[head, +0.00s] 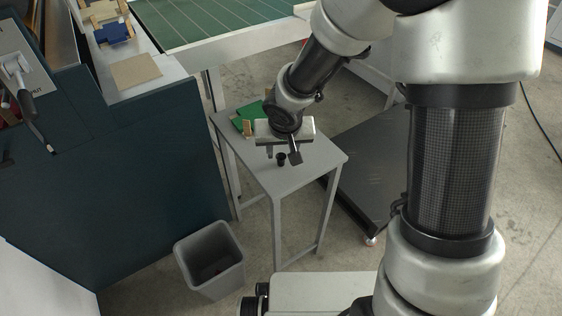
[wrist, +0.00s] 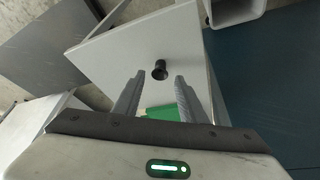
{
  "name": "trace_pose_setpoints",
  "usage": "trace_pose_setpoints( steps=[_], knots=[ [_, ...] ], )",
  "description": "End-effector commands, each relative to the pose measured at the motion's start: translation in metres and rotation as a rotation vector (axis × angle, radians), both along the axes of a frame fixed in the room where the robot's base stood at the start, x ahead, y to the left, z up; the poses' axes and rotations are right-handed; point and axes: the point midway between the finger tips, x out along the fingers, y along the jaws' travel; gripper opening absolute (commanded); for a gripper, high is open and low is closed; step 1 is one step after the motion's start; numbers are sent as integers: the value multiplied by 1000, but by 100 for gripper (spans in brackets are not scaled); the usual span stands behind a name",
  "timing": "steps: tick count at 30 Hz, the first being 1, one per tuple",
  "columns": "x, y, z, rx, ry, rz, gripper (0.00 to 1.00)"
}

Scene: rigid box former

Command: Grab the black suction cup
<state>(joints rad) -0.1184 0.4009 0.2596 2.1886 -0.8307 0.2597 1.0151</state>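The black suction cup (head: 281,158) stands on the small grey table (head: 280,180), near the middle of its top. In the wrist view the black suction cup (wrist: 159,69) shows just beyond and between the fingertips. My gripper (head: 283,155) is above the table, pointing down. In the wrist view my gripper (wrist: 157,76) has its two fingers spread apart with nothing between them. I cannot tell the exact height of the fingertips above the cup.
A green item (head: 246,118) lies on the table's back left part, partly behind my gripper. A grey bin (head: 210,262) stands on the floor at the front left. A dark teal machine cabinet (head: 150,190) borders the table's left side. The table's front part is clear.

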Motion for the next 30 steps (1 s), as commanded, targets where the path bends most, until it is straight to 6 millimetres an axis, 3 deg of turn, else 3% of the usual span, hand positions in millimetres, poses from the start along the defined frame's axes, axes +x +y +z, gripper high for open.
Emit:
trace_pose_setpoints(
  steps=[4, 9, 18, 25, 30],
  knots=[
    [5, 1, -26, 0, 2, 3, 38],
    [12, 2, -45, -1, 2, 2, 38],
    [15, 2, -46, 0, 0, 1, 38],
    [14, 2, -47, 0, 0, 1, 3],
    [14, 2, -47, 0, 0, 1, 1]
  ],
)
